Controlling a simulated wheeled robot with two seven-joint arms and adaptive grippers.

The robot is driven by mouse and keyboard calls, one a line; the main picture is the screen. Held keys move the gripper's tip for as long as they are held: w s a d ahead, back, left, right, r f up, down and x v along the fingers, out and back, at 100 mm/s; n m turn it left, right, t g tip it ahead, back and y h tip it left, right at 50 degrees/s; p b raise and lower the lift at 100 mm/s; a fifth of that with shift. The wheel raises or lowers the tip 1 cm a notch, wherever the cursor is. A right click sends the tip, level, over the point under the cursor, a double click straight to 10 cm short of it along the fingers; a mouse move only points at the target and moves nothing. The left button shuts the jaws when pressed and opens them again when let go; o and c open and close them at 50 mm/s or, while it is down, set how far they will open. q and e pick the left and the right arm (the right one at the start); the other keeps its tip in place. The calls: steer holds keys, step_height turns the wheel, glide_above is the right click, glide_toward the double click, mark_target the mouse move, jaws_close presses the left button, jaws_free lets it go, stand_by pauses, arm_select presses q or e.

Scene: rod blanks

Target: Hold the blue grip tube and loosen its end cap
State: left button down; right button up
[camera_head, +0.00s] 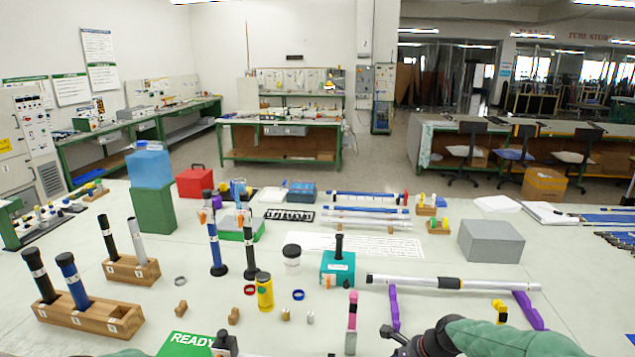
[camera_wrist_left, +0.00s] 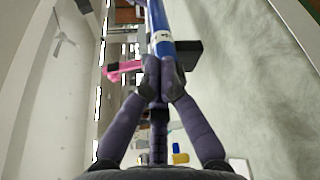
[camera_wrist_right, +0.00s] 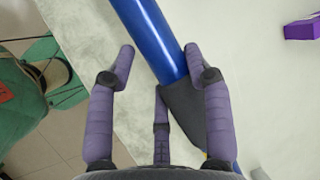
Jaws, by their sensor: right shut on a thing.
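The blue grip tube shows in the right wrist view (camera_wrist_right: 150,35), running diagonally between the fingers of my right gripper (camera_wrist_right: 158,62), which is shut on it near a dark grey end section (camera_wrist_right: 190,95). In the left wrist view a blue tube with a white band (camera_wrist_left: 162,37) runs upward from the fingertips of my left gripper (camera_wrist_left: 163,75). Those fingertips lie close together at the tube; whether they clamp it is unclear. In the head view my right gripper (camera_head: 405,343) is at the bottom edge, and the held tube cannot be made out.
Wooden racks (camera_head: 90,318) with upright tubes stand at left. A green READY mat (camera_head: 185,345) lies at the front. A pink-topped tool (camera_head: 351,318), a yellow bottle (camera_head: 265,292) and a teal box (camera_head: 337,268) stand mid-table. A long silver tube (camera_head: 450,283) rests on purple supports.

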arm_select(q)
steer(key=shift+w+r, duration=0.3)
stand_by(0.8)
stand_by(0.3)
steer(key=shift+s+r, duration=0.25)
steer(key=shift+s, duration=0.1)
steer(key=shift+a, duration=0.3)
steer(key=shift+w+f+v, duration=0.1)
steer(key=shift+w+v, duration=0.05)
steer(key=shift+v, duration=0.75)
steer(key=shift+w+f+v, duration=0.15)
steer(key=shift+w+v, duration=0.05)
steer(key=shift+v, duration=0.7)
steer(key=shift+w+f+v, duration=0.1)
steer(key=shift+w+v, duration=0.05)
steer(key=shift+v, duration=0.75)
steer(key=shift+a, duration=0.15)
steer(key=shift+a+f, duration=0.4)
steer(key=shift+f, duration=0.15)
steer(key=shift+s+r+x, duration=0.15)
steer(key=shift+s+x, duration=0.05)
steer(key=shift+x, duration=0.95)
steer(key=shift+s+r+x, duration=0.15)
steer(key=shift+s+x, duration=0.1)
steer(key=shift+x, duration=0.9)
steer(key=shift+s+r+x, duration=0.15)
steer(key=shift+s+x, duration=0.05)
steer(key=shift+x, duration=0.95)
